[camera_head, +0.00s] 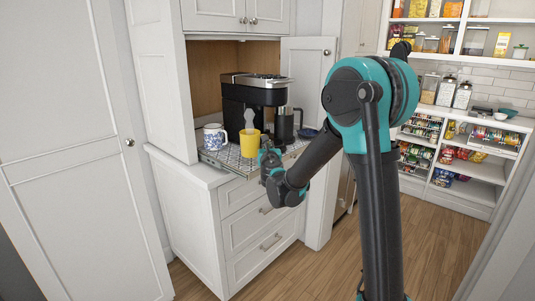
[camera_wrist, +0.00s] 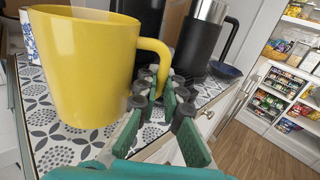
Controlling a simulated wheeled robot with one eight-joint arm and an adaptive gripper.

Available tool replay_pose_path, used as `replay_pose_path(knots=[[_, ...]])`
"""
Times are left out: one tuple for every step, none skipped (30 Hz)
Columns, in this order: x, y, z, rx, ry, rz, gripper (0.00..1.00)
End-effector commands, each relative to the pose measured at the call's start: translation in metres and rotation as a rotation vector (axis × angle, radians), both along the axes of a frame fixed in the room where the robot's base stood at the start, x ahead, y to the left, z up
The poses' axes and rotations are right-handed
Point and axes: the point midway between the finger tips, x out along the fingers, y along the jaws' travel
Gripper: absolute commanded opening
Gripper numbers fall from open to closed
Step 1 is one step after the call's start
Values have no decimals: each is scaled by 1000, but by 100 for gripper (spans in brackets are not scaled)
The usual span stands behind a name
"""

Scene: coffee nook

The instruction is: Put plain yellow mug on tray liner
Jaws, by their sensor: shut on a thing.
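The plain yellow mug (camera_head: 249,146) is at the front of the pull-out shelf, over the tray liner (camera_head: 228,160) with its grey-and-white pattern. In the wrist view the mug (camera_wrist: 85,65) fills the left side, upright, with its handle toward my gripper (camera_wrist: 160,88). My gripper is shut on the mug's handle; the fingers hide its lower part. In the head view my gripper (camera_head: 265,156) is just right of the mug. The liner (camera_wrist: 55,148) shows around the mug's base. I cannot tell whether the base touches it or is slightly above.
A black coffee maker (camera_head: 250,92) stands behind the mug. A blue-and-white mug (camera_head: 214,138) is to the left. A metal carafe with a black handle (camera_wrist: 203,40) and a dark blue bowl (camera_wrist: 225,70) are to the right. Cabinet doors flank the shelf.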

Motion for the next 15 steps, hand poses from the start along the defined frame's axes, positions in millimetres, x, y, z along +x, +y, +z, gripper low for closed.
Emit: replay_pose_path(knots=[[0, 0, -6, 0, 0, 0, 0], [0, 0, -9, 0, 0, 0, 0], [0, 0, -15, 0, 0, 0, 0], [1, 0, -19, 0, 0, 0, 0], [0, 0, -23, 0, 0, 0, 0], [0, 0, -27, 0, 0, 0, 0], [0, 0, -30, 0, 0, 0, 0], [0, 0, -32, 0, 0, 0, 0], [0, 0, -34, 0, 0, 0, 0], [0, 0, -35, 0, 0, 0, 0], [0, 0, -35, 0, 0, 0, 0], [0, 0, -35, 0, 0, 0, 0], [0, 0, -35, 0, 0, 0, 0], [0, 0, -35, 0, 0, 0, 0], [0, 0, -35, 0, 0, 0, 0]])
